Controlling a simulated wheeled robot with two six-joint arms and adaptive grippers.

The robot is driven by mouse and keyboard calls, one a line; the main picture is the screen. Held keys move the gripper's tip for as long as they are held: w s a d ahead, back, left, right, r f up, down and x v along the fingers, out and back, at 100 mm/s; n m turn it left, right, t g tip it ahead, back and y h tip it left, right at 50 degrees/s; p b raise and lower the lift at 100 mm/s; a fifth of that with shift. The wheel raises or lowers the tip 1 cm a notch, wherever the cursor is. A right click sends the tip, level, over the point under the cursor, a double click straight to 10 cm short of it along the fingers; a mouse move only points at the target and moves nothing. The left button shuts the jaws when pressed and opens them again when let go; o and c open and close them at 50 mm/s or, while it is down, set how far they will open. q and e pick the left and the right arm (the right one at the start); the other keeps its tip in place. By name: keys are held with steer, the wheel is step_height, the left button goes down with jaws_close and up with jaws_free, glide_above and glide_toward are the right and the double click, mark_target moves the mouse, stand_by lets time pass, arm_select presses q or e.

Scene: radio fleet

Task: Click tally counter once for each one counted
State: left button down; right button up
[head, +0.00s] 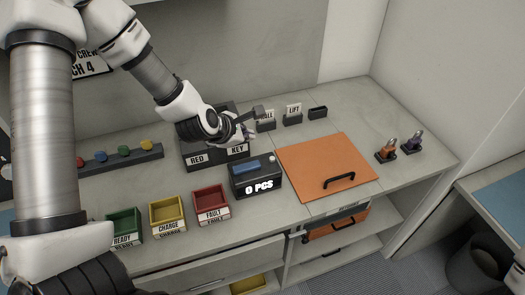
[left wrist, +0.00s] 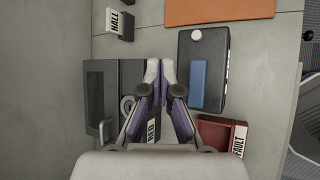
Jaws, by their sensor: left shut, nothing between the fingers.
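The tally counter (head: 254,187) is a dark box with a blue strip on top and a white "0 PCS" label on its front. A small pale round button (head: 271,157) sits at its far right corner. The counter also shows in the left wrist view (left wrist: 218,62), with its button (left wrist: 195,35) at the upper left. My left gripper (head: 246,134) is shut and empty, above the dark RED/KEY tray and behind the counter. In the left wrist view its fingertips (left wrist: 161,68) are to the left of the counter, apart from the button. My right gripper is out of view.
Green (head: 124,225), yellow (head: 167,215) and red (head: 211,204) bins stand left of the counter. The dark tray (head: 197,158) lies behind it. An orange panel (head: 310,160) with a black handle lies to its right. Orange (head: 387,149) and purple (head: 413,142) devices stand farther right.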

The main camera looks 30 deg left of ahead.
mark_target(246, 168)
arm_select(q)
steer(key=shift+s+f+b, duration=0.3)
steer(key=shift+f+b, duration=0.25)
steer(key=shift+f, duration=0.05)
steer(key=shift+s+f+b, duration=0.25)
steer(key=shift+f+b, duration=0.25)
steer(key=shift+f, duration=0.05)
steer(key=f+b, duration=0.2)
steer(key=f, duration=0.1)
steer(key=f+b, duration=0.1)
steer(key=b, duration=0.1)
steer(key=shift+s+f, duration=0.35)
steer(key=shift+s, duration=0.05)
steer(key=shift+w+f+b, duration=0.25)
steer(key=shift+f+b, duration=0.25)
steer(key=shift+f, duration=0.05)
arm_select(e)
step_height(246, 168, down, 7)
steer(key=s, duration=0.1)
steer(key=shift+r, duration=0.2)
arm_select(q)
steer(key=shift+s+r, duration=0.15)
steer(key=shift+s, duration=0.05)
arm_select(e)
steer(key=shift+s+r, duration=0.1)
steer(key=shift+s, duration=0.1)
arm_select(q)
steer(key=shift+w, duration=0.1)
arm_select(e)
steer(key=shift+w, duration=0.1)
